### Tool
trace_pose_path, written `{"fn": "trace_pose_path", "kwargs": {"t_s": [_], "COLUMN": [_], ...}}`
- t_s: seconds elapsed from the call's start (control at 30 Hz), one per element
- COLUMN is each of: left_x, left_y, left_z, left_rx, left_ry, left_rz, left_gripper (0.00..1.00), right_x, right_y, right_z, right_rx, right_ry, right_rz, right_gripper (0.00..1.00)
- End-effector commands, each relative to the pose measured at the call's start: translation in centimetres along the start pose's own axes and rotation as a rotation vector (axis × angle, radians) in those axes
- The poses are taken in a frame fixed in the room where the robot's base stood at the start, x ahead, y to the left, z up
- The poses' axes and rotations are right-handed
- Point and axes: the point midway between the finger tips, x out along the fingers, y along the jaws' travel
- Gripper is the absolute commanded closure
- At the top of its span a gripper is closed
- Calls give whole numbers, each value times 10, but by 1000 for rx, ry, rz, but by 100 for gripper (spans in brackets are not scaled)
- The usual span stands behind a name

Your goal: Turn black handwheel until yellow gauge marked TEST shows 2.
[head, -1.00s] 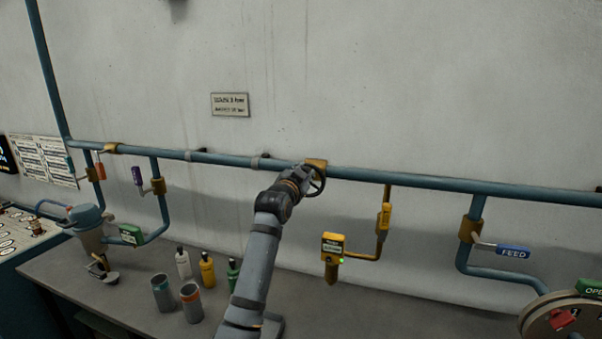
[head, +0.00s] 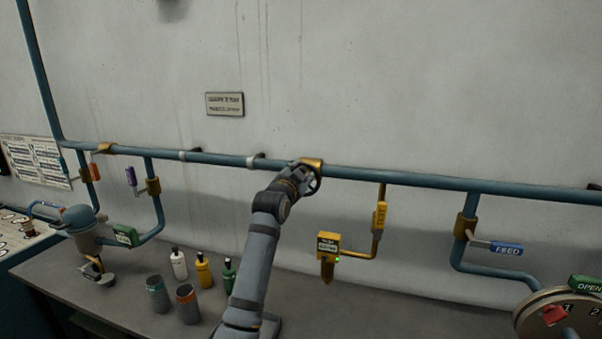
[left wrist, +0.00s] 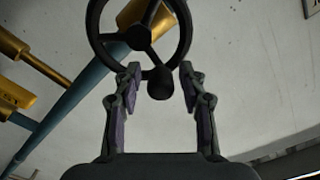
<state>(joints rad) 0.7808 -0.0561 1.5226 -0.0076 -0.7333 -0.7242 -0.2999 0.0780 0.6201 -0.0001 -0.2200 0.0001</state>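The black handwheel (head: 314,182) sits on the blue pipe by a brass fitting, partly hidden by my left gripper (head: 304,175). In the left wrist view the handwheel (left wrist: 138,38) shows its spokes, hub and a dark round knob (left wrist: 160,84). My left gripper (left wrist: 158,72) has its two fingers apart, one on each side of the knob, with gaps visible. A yellow box (head: 329,244) with a small green light hangs right of the wheel, its label and reading too small to read. My right gripper is not in view.
A yellow handle (head: 380,216) stands on the branch beside the yellow box. A blue FEED lever (head: 507,249) and a round dial (head: 568,318) are at right. Bottles (head: 203,269) and two cups (head: 187,304) stand on the grey bench (head: 110,305) at left.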

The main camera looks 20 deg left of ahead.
Motion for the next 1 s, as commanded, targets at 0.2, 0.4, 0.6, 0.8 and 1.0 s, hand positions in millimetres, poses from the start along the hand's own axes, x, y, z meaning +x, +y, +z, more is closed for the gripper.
{"fn": "trace_pose_path", "kwargs": {"t_s": [0.2, 0.4, 0.6, 0.8, 1.0], "left_x": [0, -10, -53, -97, -118], "left_y": [0, 0, 1, 1, 1], "left_z": [0, 0, 0, 0, 0], "left_rx": [0, 0, -1, -1, 0], "left_ry": [0, 1, 1, 1, -1], "left_rz": [0, -1, -1, 0, 1], "left_gripper": [53, 53, 53, 53, 53], "right_x": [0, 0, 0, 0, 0], "right_y": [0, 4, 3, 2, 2], "right_z": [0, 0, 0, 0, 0], "right_rx": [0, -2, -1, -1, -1], "right_ry": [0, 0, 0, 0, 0], "right_rz": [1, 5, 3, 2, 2], "right_gripper": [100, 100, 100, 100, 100]}}
